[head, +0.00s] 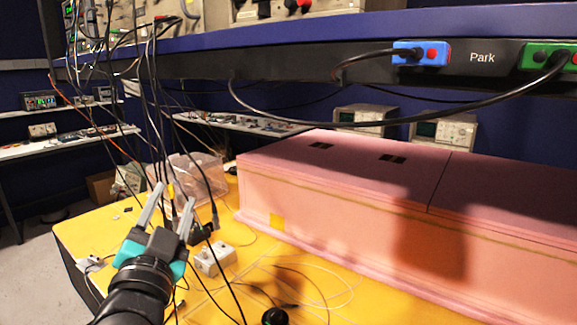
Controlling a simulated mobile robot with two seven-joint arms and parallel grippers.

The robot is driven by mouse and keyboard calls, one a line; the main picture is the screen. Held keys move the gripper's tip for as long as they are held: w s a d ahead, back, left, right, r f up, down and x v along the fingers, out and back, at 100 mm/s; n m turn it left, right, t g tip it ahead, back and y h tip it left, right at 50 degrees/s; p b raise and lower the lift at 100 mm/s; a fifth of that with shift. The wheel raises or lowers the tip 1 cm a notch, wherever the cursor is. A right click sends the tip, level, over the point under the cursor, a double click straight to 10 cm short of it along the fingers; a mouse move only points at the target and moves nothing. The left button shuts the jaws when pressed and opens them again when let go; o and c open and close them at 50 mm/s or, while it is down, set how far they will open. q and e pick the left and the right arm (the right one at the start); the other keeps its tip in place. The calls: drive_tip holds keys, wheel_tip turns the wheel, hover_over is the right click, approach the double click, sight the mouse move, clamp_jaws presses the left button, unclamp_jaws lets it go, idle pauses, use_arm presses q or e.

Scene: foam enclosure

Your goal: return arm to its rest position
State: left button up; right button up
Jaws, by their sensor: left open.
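My left gripper (168,212) is in the lower left of the head view, over the left part of the yellow table (100,237). Its two grey fingers are spread apart and point up and away, with nothing seen between them that they grip. My left arm comes in from the bottom left edge. Dark cables hang close to the fingers; I cannot tell whether they touch. My right gripper is not in view.
A long pink foam enclosure (340,210) fills the right of the table. A grey box (215,259) and loose wires lie beside my gripper. A clear plastic bin (195,172) stands behind it. A dark shelf edge (290,62) with cables hanging crosses above.

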use_arm(q)
drive_tip(key=s+a+f+n+g, duration=0.1)
drive_tip(key=s+f+g, duration=0.15)
drive_tip(key=f, duration=0.45)
drive_tip(key=s+f+n+g, duration=0.1)
drive_tip(key=f+g, duration=0.2)
drive_tip(key=f, duration=0.4)
drive_tip(key=s+d+f+n+g+h, duration=0.25)
drive_tip(key=s+f+g, duration=0.95)
drive_tip(key=s+f, duration=1.15)
wheel_tip(320, 180, down, 24)
drive_tip(key=s+g+b, duration=0.1)
drive_tip(key=b, duration=0.4)
drive_tip(key=s+a+f+g+b, duration=0.1)
drive_tip(key=s+f+b, duration=0.4)
drive_tip(key=s+f, duration=1.1)
wheel_tip(320, 180, down, 4)
drive_tip(key=shift+a+f+y+b, duration=0.15)
drive_tip(key=shift+a+y+b, duration=0.2)
drive_tip(key=shift+a, duration=0.25)
drive_tip(key=shift+g, duration=0.25)
